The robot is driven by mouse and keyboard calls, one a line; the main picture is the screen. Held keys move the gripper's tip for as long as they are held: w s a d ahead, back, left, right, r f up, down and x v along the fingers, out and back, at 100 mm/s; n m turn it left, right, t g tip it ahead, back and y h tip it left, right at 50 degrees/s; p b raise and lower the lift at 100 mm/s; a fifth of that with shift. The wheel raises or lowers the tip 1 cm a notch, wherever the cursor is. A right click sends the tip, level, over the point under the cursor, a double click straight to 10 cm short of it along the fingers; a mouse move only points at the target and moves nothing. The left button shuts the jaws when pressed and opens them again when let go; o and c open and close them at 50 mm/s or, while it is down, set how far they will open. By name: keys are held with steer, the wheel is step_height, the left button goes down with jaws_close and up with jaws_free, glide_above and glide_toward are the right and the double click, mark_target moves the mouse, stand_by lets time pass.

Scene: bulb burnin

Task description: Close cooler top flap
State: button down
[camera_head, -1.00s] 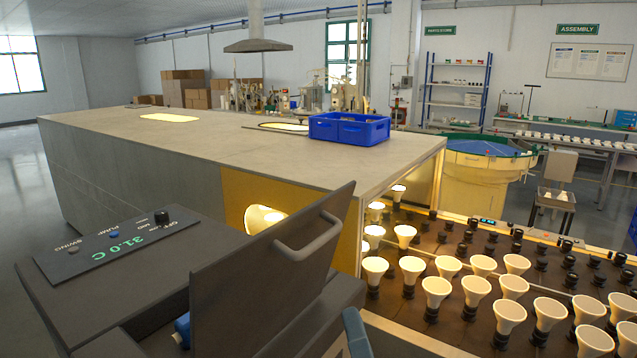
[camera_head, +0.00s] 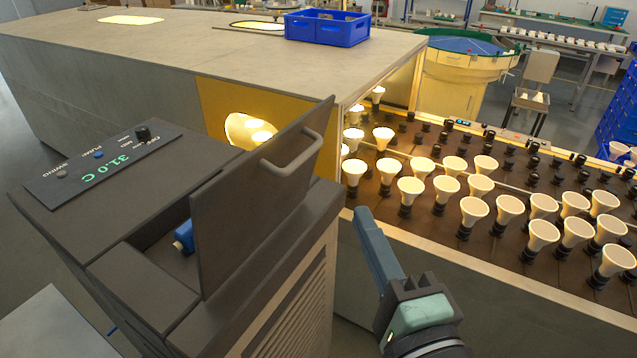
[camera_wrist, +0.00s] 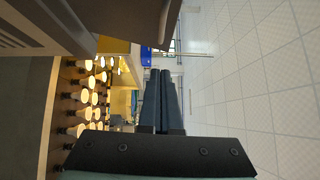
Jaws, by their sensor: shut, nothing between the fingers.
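The cooler (camera_head: 280,285) is a dark grey box at the lower left of the head view. Its top flap (camera_head: 255,190) stands raised, hinged open and tilted, with a grey bar handle (camera_head: 292,155) on its right face. Behind the flap, the opening shows a blue part (camera_head: 184,236) inside. My gripper (camera_head: 364,214) is shut and empty. It is to the right of the flap and lower than the handle, apart from both. In the wrist view, the two fingers (camera_wrist: 160,72) lie together with nothing between them, and a dark part of the cooler (camera_wrist: 50,22) fills the upper left.
A control panel (camera_head: 103,164) reading 31.0 C lies on the cooler's top. A long grey bench housing (camera_head: 190,45) with a blue crate (camera_head: 327,28) is behind. To the right, a dark rack (camera_head: 425,215) holds several white bulbs. Open floor shows at left.

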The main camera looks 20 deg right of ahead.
steer(key=p, duration=0.1)
glide_toward(311, 153)
steer(key=w+d, duration=0.2)
steer(key=d, duration=0.1)
steer(key=w, duration=0.1)
steer(key=w+a+p, duration=0.1)
steer(key=w, duration=0.1)
steer(key=shift+w+a+r, duration=0.1)
steer(key=shift+a, duration=0.2)
steer(key=shift+w+a, duration=0.25)
steer(key=shift+w, duration=0.05)
steer(key=shift+p, duration=0.35)
